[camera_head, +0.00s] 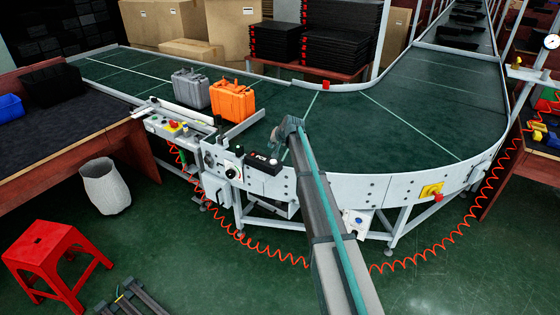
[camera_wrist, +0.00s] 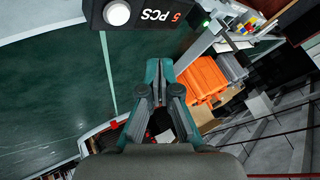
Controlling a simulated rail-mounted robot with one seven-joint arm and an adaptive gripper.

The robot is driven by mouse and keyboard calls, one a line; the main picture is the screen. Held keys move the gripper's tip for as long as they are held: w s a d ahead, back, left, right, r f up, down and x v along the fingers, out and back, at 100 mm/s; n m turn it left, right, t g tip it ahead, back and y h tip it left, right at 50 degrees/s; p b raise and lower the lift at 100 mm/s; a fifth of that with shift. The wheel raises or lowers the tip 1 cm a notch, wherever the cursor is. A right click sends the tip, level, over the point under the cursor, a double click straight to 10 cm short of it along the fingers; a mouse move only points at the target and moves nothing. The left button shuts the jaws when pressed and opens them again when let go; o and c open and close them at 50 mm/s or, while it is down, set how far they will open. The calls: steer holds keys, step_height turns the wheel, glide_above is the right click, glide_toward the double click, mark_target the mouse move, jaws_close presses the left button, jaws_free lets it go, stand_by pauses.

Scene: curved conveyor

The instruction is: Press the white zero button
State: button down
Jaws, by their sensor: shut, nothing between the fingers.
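The white zero button (camera_wrist: 117,13) is a round white cap on a black counter box (camera_wrist: 148,14) with a red "5 PCS" display, at the top of the wrist view. In the head view the box (camera_head: 262,162) sits on the conveyor's near side rail, with the button (camera_head: 274,162) at its right end. My gripper (camera_wrist: 159,62) is shut and empty, with its teal fingertips apart from the box and button. In the head view my gripper (camera_head: 280,147) is just above and right of the box, partly hidden by my arm.
The curved green conveyor (camera_head: 400,100) carries an orange case (camera_head: 233,101) and a grey case (camera_head: 190,89) left of my arm. A rail panel with knobs (camera_head: 230,172) adjoins the box. A yellow switch with a red button (camera_head: 432,191) is on the right curve.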

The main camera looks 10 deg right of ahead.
steer(key=shift+w+d+r+m+t, duration=0.2)
steer(key=shift+w+d+r, duration=0.1)
steer(key=shift+w, duration=0.3)
steer(key=shift+w+d+r+m+t, duration=0.2)
steer(key=shift+w+d, duration=0.05)
steer(key=shift+w, duration=0.3)
steer(key=shift+f, duration=0.1)
steer(key=b, duration=0.3)
glide_above(274, 161)
step_height(274, 161, down, 8)
steer(key=shift+s+r, duration=0.15)
steer(key=shift+r, duration=0.05)
steer(key=shift+f, duration=0.55)
steer(key=shift+f, duration=0.1)
steer(key=shift+f+b, duration=0.35)
steer(key=shift+b, duration=0.3)
